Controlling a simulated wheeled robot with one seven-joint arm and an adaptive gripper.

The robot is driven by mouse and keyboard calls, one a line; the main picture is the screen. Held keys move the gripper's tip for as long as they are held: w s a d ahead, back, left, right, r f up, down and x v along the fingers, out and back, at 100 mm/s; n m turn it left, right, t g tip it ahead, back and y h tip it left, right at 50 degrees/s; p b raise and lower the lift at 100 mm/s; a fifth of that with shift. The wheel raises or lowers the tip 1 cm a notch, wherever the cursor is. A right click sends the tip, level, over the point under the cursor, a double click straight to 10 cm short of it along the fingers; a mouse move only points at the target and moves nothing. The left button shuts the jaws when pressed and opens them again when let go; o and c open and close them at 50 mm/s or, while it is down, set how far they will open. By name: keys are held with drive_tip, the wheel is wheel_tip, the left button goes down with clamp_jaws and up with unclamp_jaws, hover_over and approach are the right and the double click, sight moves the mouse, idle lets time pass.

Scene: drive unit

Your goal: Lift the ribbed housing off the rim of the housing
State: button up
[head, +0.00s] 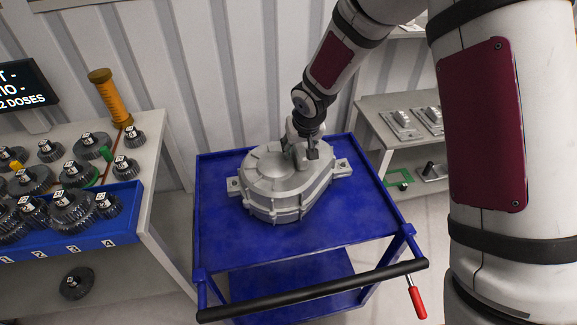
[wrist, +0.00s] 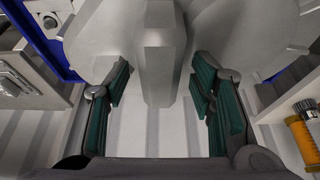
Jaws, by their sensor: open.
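The grey ribbed housing (head: 272,184) sits on the blue cart, with a round domed top and mounting lugs on its sides. It fills the upper part of the wrist view, where a raised rib (wrist: 160,50) runs down between my fingers. My gripper (head: 303,152) is at the housing's far right top edge. In the wrist view my gripper (wrist: 160,100) is open, with a green-padded finger on each side of the rib and a gap on both sides. The lower housing and its rim are hard to tell apart from the upper part.
The blue cart (head: 225,245) has a black handle and a red-gripped tool (head: 417,303) hanging at its right. A bench with several gears (head: 72,210) and an orange cylinder (head: 110,97) stands at left. A shelf with metal parts (head: 402,122) stands at back right, near the corrugated wall.

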clamp_jaws()
drive_tip(key=shift+w+r, duration=0.15)
drive_tip(key=shift+w, duration=0.05)
drive_tip(key=shift+r, duration=0.1)
drive_tip(key=shift+r, duration=0.45)
wheel_tip(320, 180, up, 2)
drive_tip(key=shift+w+r+b, duration=0.1)
drive_tip(key=shift+b, duration=0.3)
drive_tip(key=shift+d+r, duration=0.1)
drive_tip(key=shift+r, duration=0.1)
drive_tip(key=s+d+r, duration=0.1)
drive_tip(key=s+d, duration=0.9)
drive_tip(key=d, duration=0.2)
drive_tip(key=shift+s+r+p, duration=0.15)
drive_tip(key=shift+s+p, duration=0.05)
drive_tip(key=shift+p, duration=0.15)
